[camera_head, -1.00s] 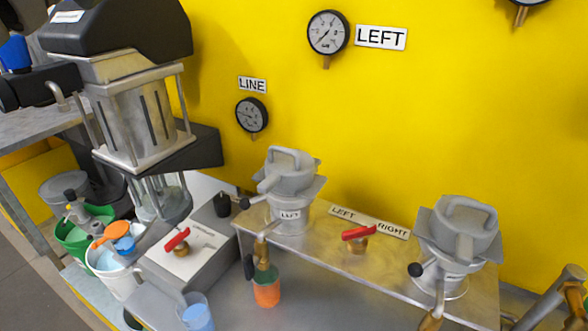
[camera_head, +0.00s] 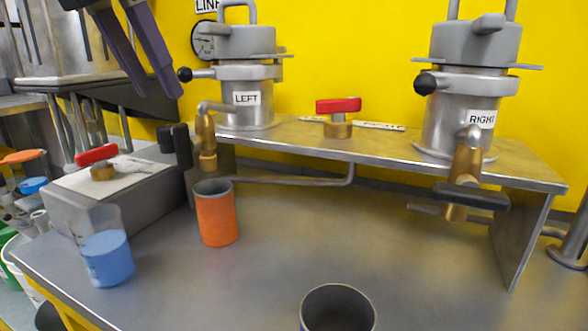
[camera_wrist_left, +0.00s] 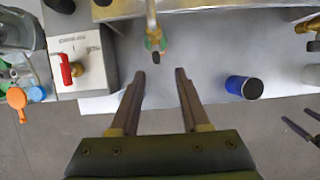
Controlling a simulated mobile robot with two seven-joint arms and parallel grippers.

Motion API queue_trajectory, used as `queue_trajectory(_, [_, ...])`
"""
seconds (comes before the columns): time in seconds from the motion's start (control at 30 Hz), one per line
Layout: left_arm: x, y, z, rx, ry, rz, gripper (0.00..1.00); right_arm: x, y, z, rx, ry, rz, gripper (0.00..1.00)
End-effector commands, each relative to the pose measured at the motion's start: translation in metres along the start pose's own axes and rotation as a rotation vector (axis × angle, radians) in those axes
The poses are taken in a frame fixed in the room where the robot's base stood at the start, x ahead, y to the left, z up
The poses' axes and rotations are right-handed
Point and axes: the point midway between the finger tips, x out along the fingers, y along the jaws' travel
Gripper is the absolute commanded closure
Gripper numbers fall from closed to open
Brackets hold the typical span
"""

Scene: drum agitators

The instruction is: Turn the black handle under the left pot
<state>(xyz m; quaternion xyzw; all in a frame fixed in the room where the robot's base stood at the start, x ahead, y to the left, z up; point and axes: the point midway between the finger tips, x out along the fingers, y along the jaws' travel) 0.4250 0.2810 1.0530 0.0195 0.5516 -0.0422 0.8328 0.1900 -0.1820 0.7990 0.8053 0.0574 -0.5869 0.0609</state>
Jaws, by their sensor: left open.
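The left pot (camera_head: 248,80), a grey metal vessel labelled LEFT, stands on the metal shelf. A brass valve (camera_head: 207,143) hangs from its pipe. My right gripper (camera_wrist_left: 294,116) shows partly at that view's right edge, fingers apart.
An orange cup (camera_head: 217,218) stands below the valve. A beaker of blue liquid (camera_head: 108,258) and a grey box with a red valve (camera_head: 97,156) are left. A dark cup (camera_head: 338,290) stands in front. The right pot (camera_head: 470,90) is right. The middle tabletop is clear.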

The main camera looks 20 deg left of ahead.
Motion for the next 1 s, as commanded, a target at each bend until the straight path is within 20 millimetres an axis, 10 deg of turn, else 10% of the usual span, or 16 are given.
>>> queue_trajectory(0.6, [0.090, 0.006, -0.003, -0.008, 0.011, 0.018, 0.54, 0.013, 0.001, 0.004, -0.005, 0.001, 0.005, 0.00])
queue_trajectory(1.0, [0.099, 0.007, -0.003, -0.006, 0.009, 0.018, 0.55, 0.014, 0.001, 0.004, -0.005, 0.001, 0.004, 0.00])
